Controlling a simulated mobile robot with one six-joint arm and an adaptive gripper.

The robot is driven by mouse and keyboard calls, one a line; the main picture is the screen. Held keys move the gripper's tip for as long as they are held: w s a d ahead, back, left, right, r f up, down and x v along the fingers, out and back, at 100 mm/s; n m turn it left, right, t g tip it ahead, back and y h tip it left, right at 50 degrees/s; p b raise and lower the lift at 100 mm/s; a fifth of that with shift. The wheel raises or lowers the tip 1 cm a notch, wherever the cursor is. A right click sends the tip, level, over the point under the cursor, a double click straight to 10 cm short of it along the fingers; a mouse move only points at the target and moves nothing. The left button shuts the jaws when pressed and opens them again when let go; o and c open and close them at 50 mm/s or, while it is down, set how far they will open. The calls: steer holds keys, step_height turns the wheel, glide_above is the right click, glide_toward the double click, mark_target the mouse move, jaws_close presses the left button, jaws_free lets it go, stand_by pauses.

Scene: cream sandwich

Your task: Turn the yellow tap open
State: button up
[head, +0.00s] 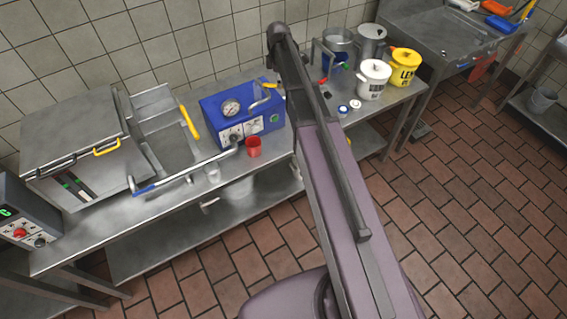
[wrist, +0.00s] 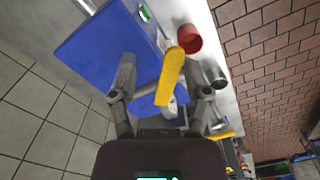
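The yellow tap (wrist: 171,76) shows in the wrist view as a long flat handle beside the blue machine (wrist: 112,42). My gripper (wrist: 166,80) is open, with its two dark fingers apart on either side of the handle. I cannot tell whether either finger touches it. The base of the tap is partly hidden near the palm. In the head view the blue machine (head: 231,117) stands on the steel counter, and a small yellow piece (head: 268,86) shows on its top beside my arm. My gripper is mostly hidden there.
A red cup (head: 253,147) stands in front of the blue machine. A steel basin unit with a yellow handle (head: 189,122) is to the left. White and yellow buckets (head: 374,82) are at right.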

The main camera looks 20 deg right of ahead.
step_height(320, 180, up, 14)
steer(key=w+n+p, duration=0.2)
steer(key=n+p, duration=0.1)
steer(key=p, duration=1.1)
steer(key=s+a+f+m+b, duration=0.3)
steer(key=s+f+m+b, duration=0.6)
steer(key=s+f+b, duration=0.4)
steer(key=s+a+f+m+b, duration=0.3)
steer(key=s+f+m+b, duration=0.6)
steer(key=s+f+b, duration=0.5)
steer(key=shift+s, duration=0.8)
steer(key=shift+s, duration=0.1)
stand_by(0.6)
